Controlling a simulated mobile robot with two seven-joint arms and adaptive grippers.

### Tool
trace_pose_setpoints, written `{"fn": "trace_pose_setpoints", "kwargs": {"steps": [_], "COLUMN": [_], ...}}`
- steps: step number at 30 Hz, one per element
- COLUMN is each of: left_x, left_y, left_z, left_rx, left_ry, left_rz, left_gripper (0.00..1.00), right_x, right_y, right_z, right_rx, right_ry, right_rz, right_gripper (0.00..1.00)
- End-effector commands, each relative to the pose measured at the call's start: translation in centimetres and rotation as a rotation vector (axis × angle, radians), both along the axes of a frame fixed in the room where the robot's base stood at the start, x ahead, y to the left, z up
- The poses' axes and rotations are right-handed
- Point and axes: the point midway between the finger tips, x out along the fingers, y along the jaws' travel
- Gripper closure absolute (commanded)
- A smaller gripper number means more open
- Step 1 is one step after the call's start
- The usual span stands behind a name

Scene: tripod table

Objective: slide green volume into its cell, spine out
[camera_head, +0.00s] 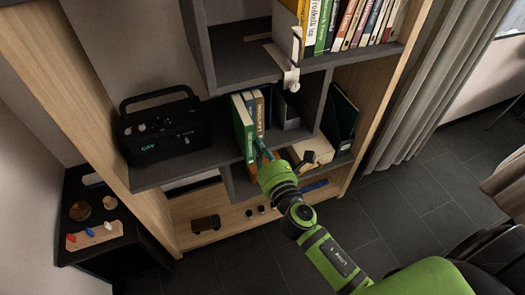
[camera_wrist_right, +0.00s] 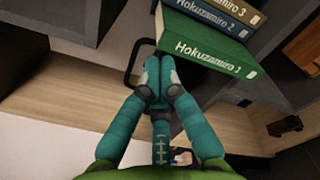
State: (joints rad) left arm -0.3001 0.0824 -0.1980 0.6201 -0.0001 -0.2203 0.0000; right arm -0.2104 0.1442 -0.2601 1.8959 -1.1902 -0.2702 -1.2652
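The green volume (camera_head: 243,128) stands upright in a middle shelf cell at the left end of a short row of books. In the right wrist view the green volume (camera_wrist_right: 215,62) shows its spine lettered "Hokuzamiro 1". My right gripper (camera_head: 260,146) is in front of the row, close to the green volume's spine side. In the wrist view the gripper's teal fingers (camera_wrist_right: 159,66) are drawn together, with nothing visible between them. The tips are by one end of the spine; I cannot tell whether they touch it. My left gripper is not in view.
Blue volume 2 (camera_wrist_right: 220,22) and brown volume 3 (camera_wrist_right: 236,10) stand beside the green one. A black radio (camera_head: 160,128) is on the shelf to the left. A book row (camera_head: 350,22) and a white bracket (camera_head: 291,76) are above. A toy truck (camera_head: 206,224) sits on the lowest board.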

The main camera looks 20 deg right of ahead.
Motion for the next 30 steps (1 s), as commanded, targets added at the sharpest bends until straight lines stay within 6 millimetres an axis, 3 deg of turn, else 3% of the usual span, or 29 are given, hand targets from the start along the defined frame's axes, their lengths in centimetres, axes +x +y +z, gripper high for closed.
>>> {"fn": "trace_pose_setpoints", "kwargs": {"steps": [6,12,30], "left_x": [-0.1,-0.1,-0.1], "left_y": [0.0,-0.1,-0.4], "left_z": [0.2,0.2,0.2], "left_rx": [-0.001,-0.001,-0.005], "left_ry": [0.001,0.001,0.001], "left_rz": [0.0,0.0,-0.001], "left_gripper": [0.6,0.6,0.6], "right_x": [2.7,4.3,4.9], "right_y": [0.1,0.2,0.2], "right_z": [0.0,0.0,-0.1], "right_rx": [0.003,0.005,0.005], "right_ry": [0.0,0.002,0.002], "right_rz": [0.0,0.0,0.0], "right_gripper": [1.0,1.0,1.0]}}
